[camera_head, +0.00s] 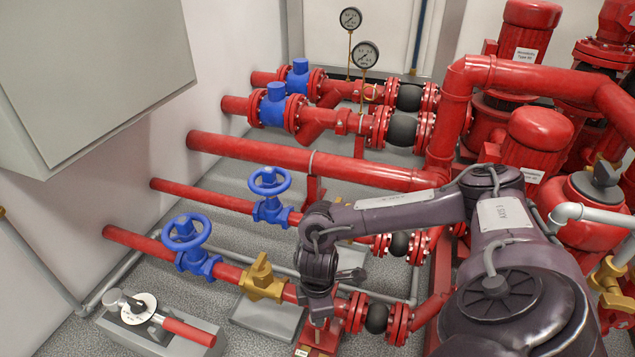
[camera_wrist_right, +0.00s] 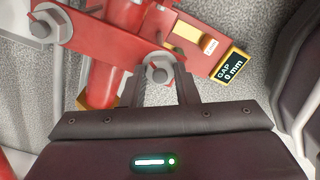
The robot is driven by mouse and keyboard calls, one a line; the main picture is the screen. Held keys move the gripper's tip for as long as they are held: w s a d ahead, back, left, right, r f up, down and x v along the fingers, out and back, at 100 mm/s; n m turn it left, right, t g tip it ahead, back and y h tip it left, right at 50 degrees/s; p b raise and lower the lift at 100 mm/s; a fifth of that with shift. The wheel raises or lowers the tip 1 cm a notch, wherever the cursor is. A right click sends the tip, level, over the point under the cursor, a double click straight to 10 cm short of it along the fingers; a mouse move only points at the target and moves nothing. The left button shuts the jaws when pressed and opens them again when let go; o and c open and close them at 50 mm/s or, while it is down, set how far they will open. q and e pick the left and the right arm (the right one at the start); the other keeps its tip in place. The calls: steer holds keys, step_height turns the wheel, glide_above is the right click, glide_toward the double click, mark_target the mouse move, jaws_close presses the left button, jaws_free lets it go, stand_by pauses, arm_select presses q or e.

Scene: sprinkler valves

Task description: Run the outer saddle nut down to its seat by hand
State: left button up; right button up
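In the right wrist view a red saddle strap (camera_wrist_right: 105,45) crosses a red pipe (camera_wrist_right: 120,18). One grey hex nut on a washer (camera_wrist_right: 157,73) sits at its near end, between the fingertips of my right gripper (camera_wrist_right: 160,82). A second grey nut (camera_wrist_right: 44,26) sits at the strap's other end, clear of the gripper. The fingers stand apart on either side of the near nut, with slim gaps showing. In the head view my right wrist hides the nuts. My left gripper is not in view.
The lower red pipe carries a blue handwheel valve (camera_head: 186,240) and a brass valve (camera_head: 262,280) left of my right wrist. A grey box with a red lever (camera_head: 160,325) stands at the lower left. Flanges (camera_head: 378,318) lie close to the right.

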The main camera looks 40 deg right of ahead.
steer(key=shift+c, duration=0.9)
steer(key=shift+r+p, duration=0.15)
steer(key=shift+p, duration=0.45)
steer(key=m+p, duration=0.3)
steer(key=p, duration=0.1)
steer(key=shift+f, duration=0.2)
